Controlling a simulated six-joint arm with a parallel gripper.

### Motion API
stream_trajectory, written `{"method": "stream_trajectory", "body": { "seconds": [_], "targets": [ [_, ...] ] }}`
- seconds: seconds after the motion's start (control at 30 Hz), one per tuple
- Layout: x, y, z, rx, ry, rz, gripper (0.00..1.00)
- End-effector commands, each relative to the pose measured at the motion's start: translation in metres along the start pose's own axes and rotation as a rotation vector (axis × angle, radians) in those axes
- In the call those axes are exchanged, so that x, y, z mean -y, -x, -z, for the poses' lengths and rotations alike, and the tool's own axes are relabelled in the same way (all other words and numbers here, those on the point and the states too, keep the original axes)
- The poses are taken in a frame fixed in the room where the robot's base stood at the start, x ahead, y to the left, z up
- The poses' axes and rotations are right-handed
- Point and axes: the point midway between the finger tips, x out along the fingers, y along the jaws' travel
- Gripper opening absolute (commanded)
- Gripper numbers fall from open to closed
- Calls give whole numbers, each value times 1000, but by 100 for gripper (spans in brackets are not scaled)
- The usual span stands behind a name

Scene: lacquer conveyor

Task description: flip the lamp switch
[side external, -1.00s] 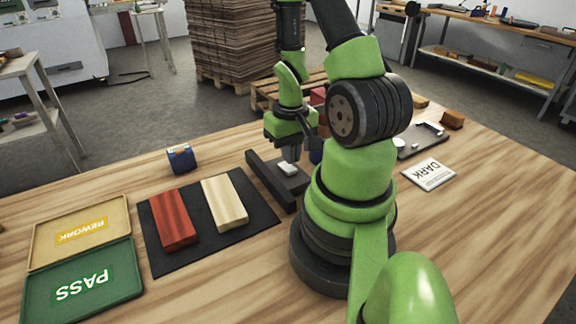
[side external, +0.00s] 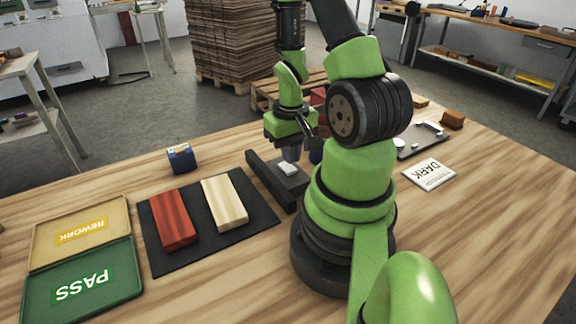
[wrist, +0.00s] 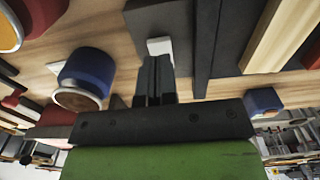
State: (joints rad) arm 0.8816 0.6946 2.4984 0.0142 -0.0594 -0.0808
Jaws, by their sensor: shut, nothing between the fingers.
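The lamp switch (side external: 288,170) is a small white piece on a dark base (side external: 283,182) left of my arm's base. In the wrist view the white piece (wrist: 159,46) shows just beyond my fingertips. My gripper (side external: 291,157) points down at the switch from above, its fingers together and empty. In the wrist view my gripper's fingers (wrist: 155,68) are close to the white piece; I cannot tell whether they touch it. The tips partly hide the switch.
A dark mat (side external: 198,254) with a red block (side external: 172,220) and a pale block (side external: 224,203) lies left of the switch. A blue cylinder (wrist: 88,72) is close to my gripper. The DARK card (side external: 429,174) lies right.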

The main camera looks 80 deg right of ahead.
Motion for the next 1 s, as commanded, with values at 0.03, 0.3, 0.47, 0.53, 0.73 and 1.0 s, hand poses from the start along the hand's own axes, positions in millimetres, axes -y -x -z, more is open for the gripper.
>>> {"method": "stream_trajectory", "body": {
  "seconds": [0.03,0.3,0.47,0.53,0.73,1.0],
  "targets": [
    [0,0,0,0,0,0,0],
    [0,0,0,0,0,0,0],
    [0,-1,0,0,0,0,0],
    [0,-2,0,0,0,0,0],
    [0,-6,0,1,0,0,0],
    [0,-10,0,0,0,0,0]
  ]
}}
